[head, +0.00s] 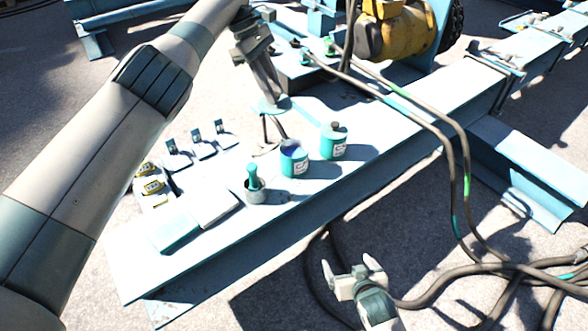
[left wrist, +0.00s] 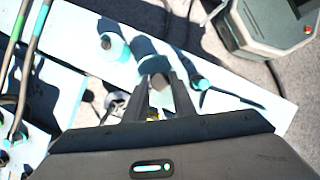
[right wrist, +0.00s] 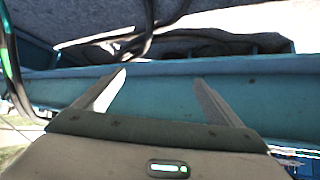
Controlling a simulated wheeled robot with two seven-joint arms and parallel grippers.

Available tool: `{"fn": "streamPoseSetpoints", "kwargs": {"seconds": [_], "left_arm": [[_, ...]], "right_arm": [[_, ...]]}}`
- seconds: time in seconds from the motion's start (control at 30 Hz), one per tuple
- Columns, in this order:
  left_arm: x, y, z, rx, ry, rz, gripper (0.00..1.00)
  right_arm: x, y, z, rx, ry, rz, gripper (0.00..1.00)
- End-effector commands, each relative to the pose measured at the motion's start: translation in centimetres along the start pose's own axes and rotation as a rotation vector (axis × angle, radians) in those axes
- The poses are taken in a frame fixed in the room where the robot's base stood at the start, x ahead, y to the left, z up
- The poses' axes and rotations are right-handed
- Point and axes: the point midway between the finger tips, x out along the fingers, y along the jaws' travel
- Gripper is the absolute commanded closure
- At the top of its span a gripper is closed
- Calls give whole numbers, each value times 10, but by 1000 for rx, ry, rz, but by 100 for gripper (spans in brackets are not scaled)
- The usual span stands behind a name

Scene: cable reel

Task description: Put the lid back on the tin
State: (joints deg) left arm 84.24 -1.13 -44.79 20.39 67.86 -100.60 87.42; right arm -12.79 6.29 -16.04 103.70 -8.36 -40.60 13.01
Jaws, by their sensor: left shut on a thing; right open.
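My left gripper (head: 268,92) is shut on a teal round lid (head: 272,105) and holds it in the air, disc downward. In the left wrist view the lid's grey knob (left wrist: 160,80) sits between the fingertips (left wrist: 162,88). The open tin (head: 294,161), teal with a white label and dark blue contents, stands upright on the beam, apart from the lid. In the left wrist view the lid and gripper partly cover the area around it. My right gripper (head: 350,266) is open and empty in front of the beam; its spread fingers show in the right wrist view (right wrist: 160,78).
A similar tin with its lid on (head: 334,147) stands right of the open tin. A pot with a teal-handled brush (head: 255,190) stands left. Small clips, yellow items and flat blocks (head: 206,205) lie further left. Dark cables (head: 440,130) cross the beam at right.

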Motion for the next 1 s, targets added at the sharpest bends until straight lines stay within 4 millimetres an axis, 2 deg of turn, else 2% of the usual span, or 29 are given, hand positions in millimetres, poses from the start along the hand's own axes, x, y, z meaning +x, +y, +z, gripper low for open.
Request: {"fn": "streamPoseSetpoints", "kwargs": {"seconds": [0.1,0.57,0.67,1.0], "left_arm": [[10,6,-1,-32,0,12,98],[21,12,-2,-74,1,32,98],[31,16,-3,-93,-1,43,98],[41,19,-3,-128,2,53,98]], "right_arm": [[2,0,-6,2,14,4,11],[2,1,-16,6,34,8,11],[5,1,-21,9,48,9,11],[6,0,-31,12,70,11,11]]}}
